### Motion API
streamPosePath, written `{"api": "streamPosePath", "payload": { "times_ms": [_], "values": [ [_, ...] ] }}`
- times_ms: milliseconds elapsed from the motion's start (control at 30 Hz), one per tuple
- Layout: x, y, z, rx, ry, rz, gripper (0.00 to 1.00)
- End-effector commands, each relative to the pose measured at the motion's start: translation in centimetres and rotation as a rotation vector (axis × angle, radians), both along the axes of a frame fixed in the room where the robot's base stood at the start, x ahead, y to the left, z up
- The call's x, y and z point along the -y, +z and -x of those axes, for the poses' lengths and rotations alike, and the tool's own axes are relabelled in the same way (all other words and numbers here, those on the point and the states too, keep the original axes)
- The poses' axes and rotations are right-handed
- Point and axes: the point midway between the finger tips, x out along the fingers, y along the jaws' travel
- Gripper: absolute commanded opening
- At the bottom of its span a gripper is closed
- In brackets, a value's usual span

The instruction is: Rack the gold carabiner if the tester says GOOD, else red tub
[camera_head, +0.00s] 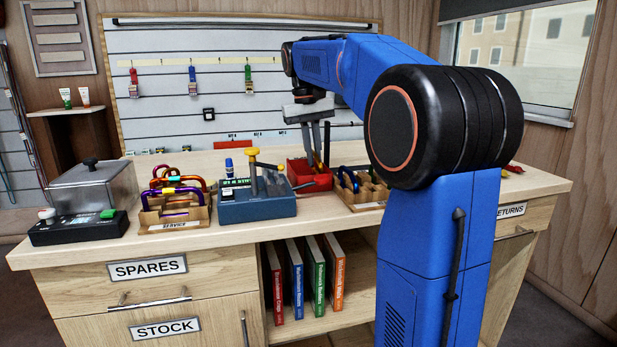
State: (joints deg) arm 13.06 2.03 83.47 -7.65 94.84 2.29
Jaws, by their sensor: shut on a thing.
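My gripper (317,160) points down over the red tub (322,184) at the back middle of the bench. Its fingers are shut on a thin gold piece, which looks like the gold carabiner (318,159). Most of that piece is hidden by the fingers, and its lower end is at or inside the tub's opening; I cannot tell whether it touches the tub. The grey-blue tester (257,207) with a yellow-handled lever stands left of the tub. Its reading is too small to make out. The rack board (215,105) with hanging gear is on the back wall.
A cardboard tray marked SERVICE (175,222) holds several coloured carabiners left of the tester. Another tray (366,204) with blue carabiners sits right of the tub. A black device (80,230) and clear-lidded box (92,187) stand at far left. My arm hides part of the right bench.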

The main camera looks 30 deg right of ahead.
Motion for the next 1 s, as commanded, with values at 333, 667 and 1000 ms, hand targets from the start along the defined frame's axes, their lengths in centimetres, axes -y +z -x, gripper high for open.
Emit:
{"api": "streamPosePath", "payload": {
  "times_ms": [333,667,1000],
  "values": [
    [0.0,-0.6,0.0,0.0,0.0,0.0,0.0],
    [0.0,-0.6,0.0,0.0,0.0,0.0,0.31],
    [-0.3,1.3,1.0,0.003,0.0,0.001,0.31]
  ]
}}
